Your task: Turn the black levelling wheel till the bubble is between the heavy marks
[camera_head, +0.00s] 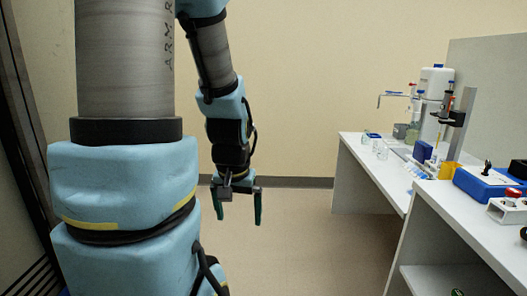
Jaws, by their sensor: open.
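My gripper (238,205) hangs fingers down over the open floor, left of the benches, with its two dark green-edged fingers apart and nothing between them. It is well away from everything on the benches. I cannot make out a black levelling wheel, a bubble or heavy marks in this view. A blue box (478,184) with a small black knob on top sits on the nearer bench at the right. Whether that knob belongs to the levelling wheel, I cannot tell.
The white bench (362,152) holds glassware, a blue block (422,151) and a white container (436,82). A yellow container (449,171) and a white box with a red button (513,193) stand nearer. The floor between my arm and the benches is clear.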

